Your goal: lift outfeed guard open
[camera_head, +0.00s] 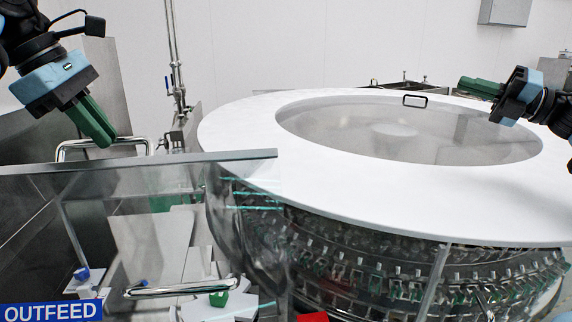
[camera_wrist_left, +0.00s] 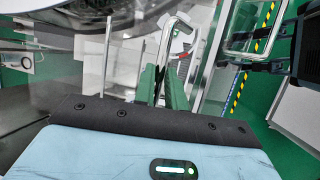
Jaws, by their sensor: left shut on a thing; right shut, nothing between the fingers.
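The outfeed guard is a clear panelled cover (camera_head: 140,185) with a grey metal top edge, at the lower left in the head view. A chrome bar handle (camera_head: 75,147) stands at its rear left. My left gripper (camera_head: 106,140) is shut on this handle, with its green fingers pointing down. In the left wrist view the fingers (camera_wrist_left: 163,85) close around a chrome bar (camera_wrist_left: 165,42); their exact contact is partly hidden. My right gripper (camera_head: 468,86) is shut and empty, above the far right of the round white washer top.
The rotary washer (camera_head: 240,130) with its round clear lid (camera_head: 410,135) fills the middle and right. A second chrome handle (camera_head: 180,290) is at the front, near a blue OUTFEED sign (camera_head: 50,311). A vertical pipe (camera_head: 175,60) stands behind the guard.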

